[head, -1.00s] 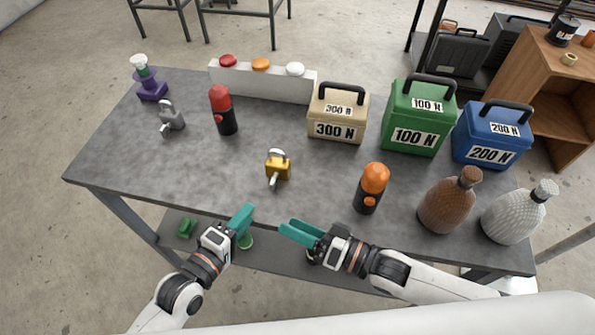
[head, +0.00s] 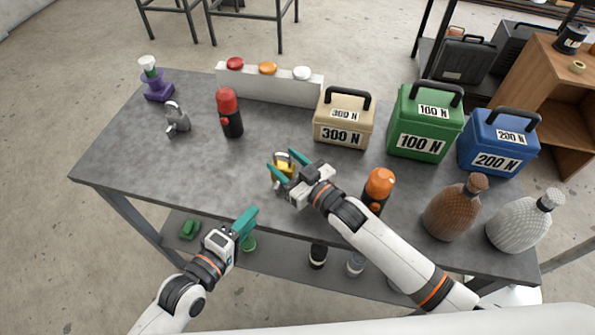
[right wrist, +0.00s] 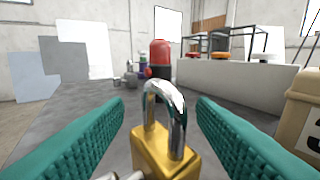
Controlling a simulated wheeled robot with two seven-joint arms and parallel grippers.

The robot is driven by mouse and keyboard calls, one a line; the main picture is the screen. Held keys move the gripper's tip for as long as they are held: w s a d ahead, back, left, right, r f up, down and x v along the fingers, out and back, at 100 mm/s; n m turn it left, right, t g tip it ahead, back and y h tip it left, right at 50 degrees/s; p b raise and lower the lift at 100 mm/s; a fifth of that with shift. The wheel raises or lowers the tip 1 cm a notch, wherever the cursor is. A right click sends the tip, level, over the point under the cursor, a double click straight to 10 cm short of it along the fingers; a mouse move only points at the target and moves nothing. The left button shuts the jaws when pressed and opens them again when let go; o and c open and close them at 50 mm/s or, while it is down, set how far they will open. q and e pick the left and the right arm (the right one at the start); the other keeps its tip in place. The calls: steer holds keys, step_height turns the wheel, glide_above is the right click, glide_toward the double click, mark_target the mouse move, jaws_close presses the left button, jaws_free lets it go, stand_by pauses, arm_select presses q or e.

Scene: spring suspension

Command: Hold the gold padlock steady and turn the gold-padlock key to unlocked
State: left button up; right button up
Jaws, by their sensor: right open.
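The gold padlock (head: 284,170) stands upright on the grey table, partly hidden behind my right gripper in the head view. In the right wrist view the padlock (right wrist: 165,150) shows its gold body and silver shackle between the fingers. My right gripper (head: 283,166) is open, with a teal finger on each side of the padlock and a gap on both sides. A silver piece, seemingly the key (right wrist: 125,175), shows at the lower left of the padlock, mostly cut off. My left gripper (head: 243,225) is beside the table's front edge, away from the padlock; its finger gap is unclear.
A grey padlock (head: 178,118) and a red-topped bottle (head: 229,112) stand to the left. An orange-topped bottle (head: 379,187) stands close to my right arm. A beige 300 N box (head: 341,120) is behind. The table's left front is clear.

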steer(key=shift+x, duration=1.1)
